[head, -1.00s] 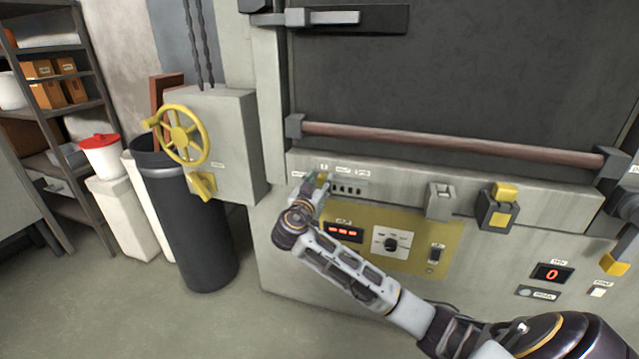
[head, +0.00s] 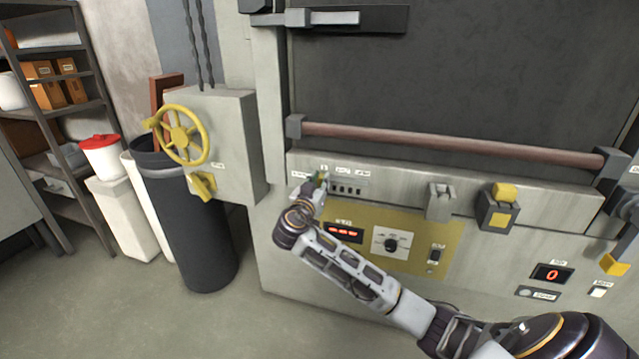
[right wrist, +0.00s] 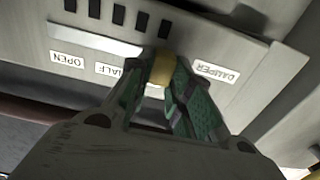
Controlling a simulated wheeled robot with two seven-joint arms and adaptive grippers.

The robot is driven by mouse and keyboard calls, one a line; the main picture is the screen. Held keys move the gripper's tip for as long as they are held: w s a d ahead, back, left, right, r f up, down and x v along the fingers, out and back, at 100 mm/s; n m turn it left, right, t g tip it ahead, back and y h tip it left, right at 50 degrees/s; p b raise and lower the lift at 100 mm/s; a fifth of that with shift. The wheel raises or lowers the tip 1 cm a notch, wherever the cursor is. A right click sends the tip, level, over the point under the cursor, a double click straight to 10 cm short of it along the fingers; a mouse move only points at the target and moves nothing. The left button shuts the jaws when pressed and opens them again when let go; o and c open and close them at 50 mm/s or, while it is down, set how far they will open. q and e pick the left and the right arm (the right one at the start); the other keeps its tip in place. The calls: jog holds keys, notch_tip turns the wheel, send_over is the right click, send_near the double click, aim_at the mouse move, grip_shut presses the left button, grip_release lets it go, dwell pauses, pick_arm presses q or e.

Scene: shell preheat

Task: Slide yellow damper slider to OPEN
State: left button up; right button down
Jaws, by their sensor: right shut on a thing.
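The yellow damper slider knob (right wrist: 159,70) sits between the fingertips of my right gripper (right wrist: 162,68), which is shut on it. In the right wrist view the knob lies between the partly covered HALF label (right wrist: 122,76) and the DAMPER label (right wrist: 215,72). The OPEN label (right wrist: 67,59) is farther left, beyond HALF. The pale slider slot (right wrist: 92,40) shows bare from the fingers toward OPEN. In the head view my right gripper (head: 319,181) is at the left end of the slider strip, and the fingers largely hide the knob. My left gripper is not in view.
A yellow control panel (head: 445,240) with a dial and display lies below, behind my right forearm. A grey latch (head: 440,201) and a yellow-buttoned box (head: 497,212) sit to the right. A brown bar (head: 450,143) crosses above. A yellow handwheel (head: 183,135) is at left.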

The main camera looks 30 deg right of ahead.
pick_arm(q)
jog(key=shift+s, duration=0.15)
pick_arm(e)
jog(key=shift+s, duration=0.1)
jog(key=shift+s+d+f, duration=0.15)
jog(key=shift+s+d, duration=0.55)
jog(key=shift+s, duration=0.05)
jog(key=shift+s+d+b, duration=0.6)
jog(key=shift+s+d, duration=0.85)
jog(key=shift+s, duration=0.25)
jog(key=shift+s+d+b, duration=0.45)
jog(key=shift+s+d, duration=1)
jog(key=shift+s, duration=0.25)
jog(key=shift+s+d, duration=0.35)
jog(key=shift+s, duration=0.05)
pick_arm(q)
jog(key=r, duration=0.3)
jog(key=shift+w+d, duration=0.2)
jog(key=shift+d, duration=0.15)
